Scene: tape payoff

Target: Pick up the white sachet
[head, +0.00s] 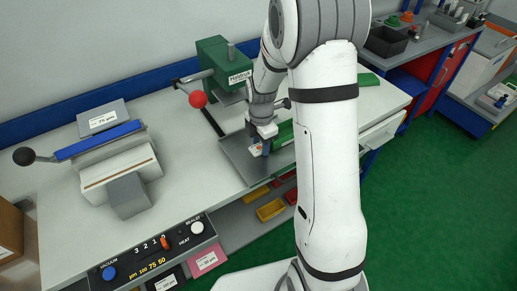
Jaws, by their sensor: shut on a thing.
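My gripper (265,147) points down over a grey metal plate (236,153) on the bench, below the green press. It is shut on a small white thing with a red mark, which looks like the white sachet (256,149). The sachet is small in the head view and partly hidden by the fingers. I cannot tell whether it still touches the plate.
A green press (214,57) with a red ball handle (198,98) stands just behind my gripper. A green object (284,134) lies to its right. A sealer (118,165) with a blue arm stands at left. The bench middle (190,150) is clear.

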